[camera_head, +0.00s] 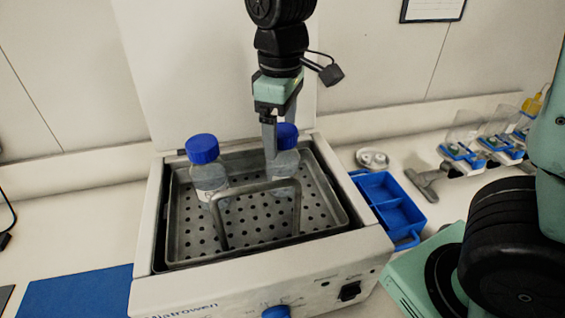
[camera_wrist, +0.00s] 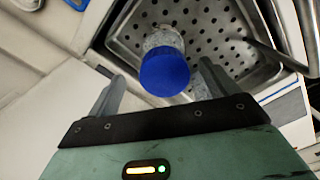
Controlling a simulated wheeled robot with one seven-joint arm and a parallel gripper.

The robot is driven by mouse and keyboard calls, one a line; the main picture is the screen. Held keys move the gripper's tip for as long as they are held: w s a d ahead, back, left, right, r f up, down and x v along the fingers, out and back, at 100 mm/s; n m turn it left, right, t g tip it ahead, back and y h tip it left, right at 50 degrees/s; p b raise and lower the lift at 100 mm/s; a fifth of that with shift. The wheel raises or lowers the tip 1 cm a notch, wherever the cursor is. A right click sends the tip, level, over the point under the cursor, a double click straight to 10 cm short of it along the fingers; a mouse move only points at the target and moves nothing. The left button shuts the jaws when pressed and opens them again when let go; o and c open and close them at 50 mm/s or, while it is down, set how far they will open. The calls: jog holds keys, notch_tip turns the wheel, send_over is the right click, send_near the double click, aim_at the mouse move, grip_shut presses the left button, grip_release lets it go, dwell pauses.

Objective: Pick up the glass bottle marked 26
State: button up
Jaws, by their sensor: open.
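Two clear glass bottles with blue caps stand upright in the perforated metal tray of the open bath. The left bottle (camera_head: 207,176) has a pale label, but I cannot read its number. The right bottle (camera_head: 285,164) is partly hidden behind my gripper (camera_head: 269,142) in the head view. In the wrist view, one blue-capped bottle (camera_wrist: 165,70) stands between and just beyond the fingertips of my gripper (camera_wrist: 163,82). The fingers are open, one on each side of the cap, with gaps showing. I cannot read the mark 26 on either bottle.
The metal tray (camera_head: 330,215) has a raised handle (camera_head: 297,210) in front of the bottles. The bath's lid (camera_head: 215,70) stands open behind. A blue divided tray (camera_head: 388,203) lies to the right, and a blue mat (camera_head: 80,293) lies front left.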

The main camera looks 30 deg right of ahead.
aim_at(282, 152)
jog(key=f, duration=0.1)
jog(key=f+p, duration=0.1)
jog(key=f, duration=0.3)
jog(key=shift+s+a+p, duration=0.1)
jog(key=shift+s+p, duration=0.2)
jog(key=shift+s, duration=0.05)
jog(key=c, duration=1.4)
jog(key=shift+w+r, duration=0.1)
